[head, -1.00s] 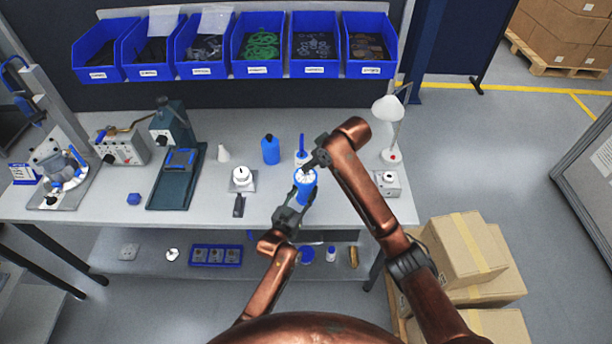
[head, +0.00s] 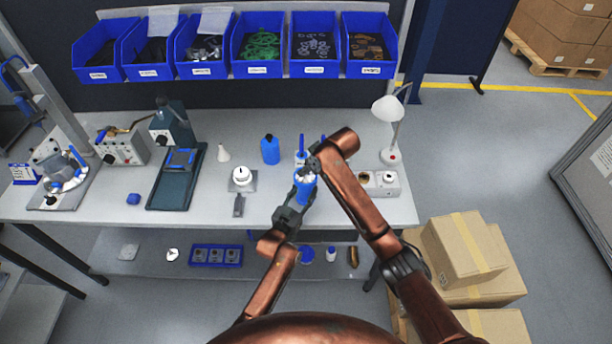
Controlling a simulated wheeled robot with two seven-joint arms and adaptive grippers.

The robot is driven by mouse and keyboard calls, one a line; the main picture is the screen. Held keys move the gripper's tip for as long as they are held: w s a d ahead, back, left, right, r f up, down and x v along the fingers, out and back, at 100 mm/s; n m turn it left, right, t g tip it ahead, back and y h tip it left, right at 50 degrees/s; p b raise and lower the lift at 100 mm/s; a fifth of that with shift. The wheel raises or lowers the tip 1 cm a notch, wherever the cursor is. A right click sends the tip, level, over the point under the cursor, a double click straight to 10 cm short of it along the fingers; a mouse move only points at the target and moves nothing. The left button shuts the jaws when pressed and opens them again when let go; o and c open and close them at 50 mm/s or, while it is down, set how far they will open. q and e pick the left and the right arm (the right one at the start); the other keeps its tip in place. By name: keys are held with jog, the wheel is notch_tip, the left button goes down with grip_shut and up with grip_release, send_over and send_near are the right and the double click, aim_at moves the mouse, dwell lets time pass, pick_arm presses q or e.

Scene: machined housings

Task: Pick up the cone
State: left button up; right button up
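A small white cone (head: 223,153) stands upright on the workbench, left of a blue bottle (head: 271,149). Neither gripper is near it. My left gripper (head: 297,205) is right of the cone and nearer to me. It appears shut on a blue container with a white top (head: 304,188), which leans with the gripper. My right gripper (head: 314,165) is just above that container's top. Its fingers are small and dark, so I cannot tell whether they are open, or whether they touch the container.
The workbench (head: 100,205) holds a white round part on a grey plate (head: 241,179), a dark green press (head: 178,178), a lamp (head: 389,112) and a grey box (head: 380,183). Blue bins (head: 259,70) line the back. Cardboard boxes (head: 463,250) stand at right.

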grip_shut()
jog(key=shift+r, duration=0.1)
notch_tip(320, 180, up, 10)
jog(key=shift+f, duration=0.1)
dwell(0.4)
pick_arm(q)
jog(key=o, duration=1.3)
jog(key=shift+s, duration=0.1)
